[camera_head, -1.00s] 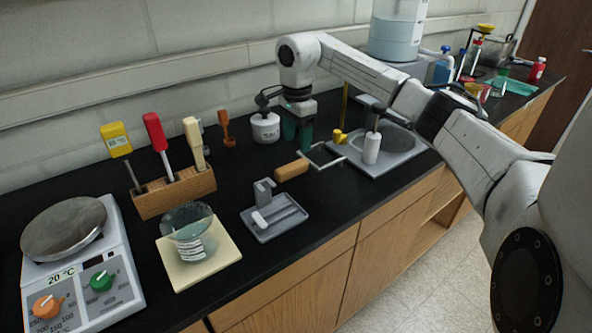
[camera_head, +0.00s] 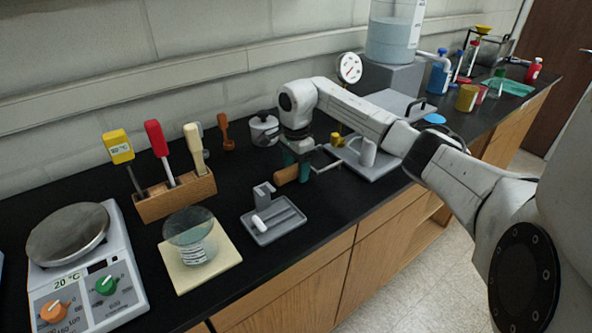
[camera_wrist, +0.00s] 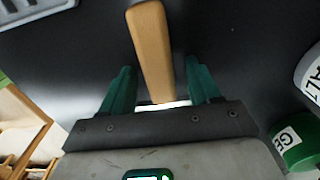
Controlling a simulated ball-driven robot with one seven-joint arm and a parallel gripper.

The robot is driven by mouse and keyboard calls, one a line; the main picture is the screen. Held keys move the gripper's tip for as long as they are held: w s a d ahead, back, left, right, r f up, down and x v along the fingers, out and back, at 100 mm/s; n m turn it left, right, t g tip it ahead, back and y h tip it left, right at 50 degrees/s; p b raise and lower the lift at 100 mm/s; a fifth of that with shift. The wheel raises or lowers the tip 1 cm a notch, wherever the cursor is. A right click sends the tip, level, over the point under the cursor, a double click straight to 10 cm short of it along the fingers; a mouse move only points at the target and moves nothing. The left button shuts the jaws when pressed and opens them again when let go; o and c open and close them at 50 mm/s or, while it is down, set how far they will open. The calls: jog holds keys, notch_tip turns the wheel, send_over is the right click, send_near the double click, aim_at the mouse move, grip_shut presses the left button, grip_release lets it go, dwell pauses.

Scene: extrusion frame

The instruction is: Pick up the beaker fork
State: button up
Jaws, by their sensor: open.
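The beaker fork (camera_head: 287,175) lies on the black bench, with a light wooden handle and metal wire prongs toward the right, partly hidden by my gripper in the head view. In the wrist view its wooden handle (camera_wrist: 151,48) runs up between my fingers, with a gap on both sides. My gripper (camera_head: 299,170) points down over the fork, and its green fingers are open. The wrist view also shows my gripper (camera_wrist: 158,78) empty, its fingers on either side of the handle.
A grey tray (camera_head: 287,226) lies just in front of the fork. A white jar (camera_head: 264,131) stands behind it, and a grey flat stand (camera_head: 374,170) is to the right. A glass dish on a pale board (camera_head: 222,262), a wooden tool block (camera_head: 172,201) and a scale (camera_head: 112,300) are to the left.

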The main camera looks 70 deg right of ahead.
jog(key=shift+c, duration=0.4)
grip_shut()
jog(key=shift+r, duration=0.1)
